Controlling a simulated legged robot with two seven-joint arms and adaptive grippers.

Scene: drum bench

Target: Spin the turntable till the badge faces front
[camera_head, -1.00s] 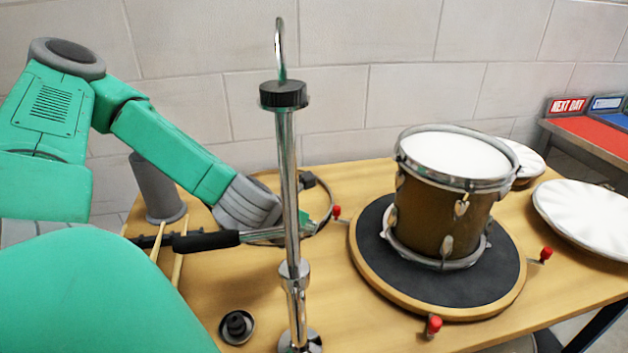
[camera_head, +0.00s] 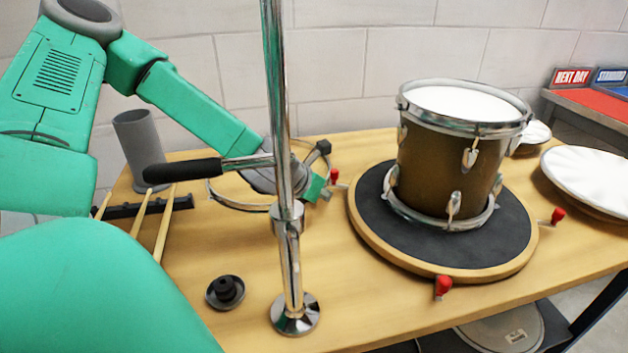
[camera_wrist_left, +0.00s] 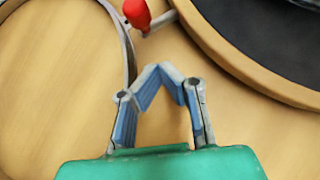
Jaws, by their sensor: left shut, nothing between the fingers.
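The round turntable (camera_head: 365,225) has a black top and a wooden rim, with red-tipped pegs at its left (camera_head: 334,176), front (camera_head: 442,286) and right (camera_head: 558,215). A brown drum (camera_head: 430,165) with a white head stands upright on it. No badge shows on the drum's visible side. My left gripper (camera_head: 326,190) is just left of the turntable, close to the left peg and partly behind the chrome stand. In the left wrist view, its fingers (camera_wrist_left: 164,72) meet at the tips, empty. The red peg (camera_wrist_left: 137,13) is ahead of them, apart. My right gripper is out of view.
The chrome stand (camera_head: 290,250) with a black-handled side bar (camera_head: 185,171) rises before my left forearm. A metal hoop (camera_head: 232,203) lies beside the gripper. Drumsticks (camera_head: 165,225), a grey cup (camera_head: 140,150) and a black knob piece (camera_head: 225,292) are left. White drumheads (camera_head: 590,178) lie right.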

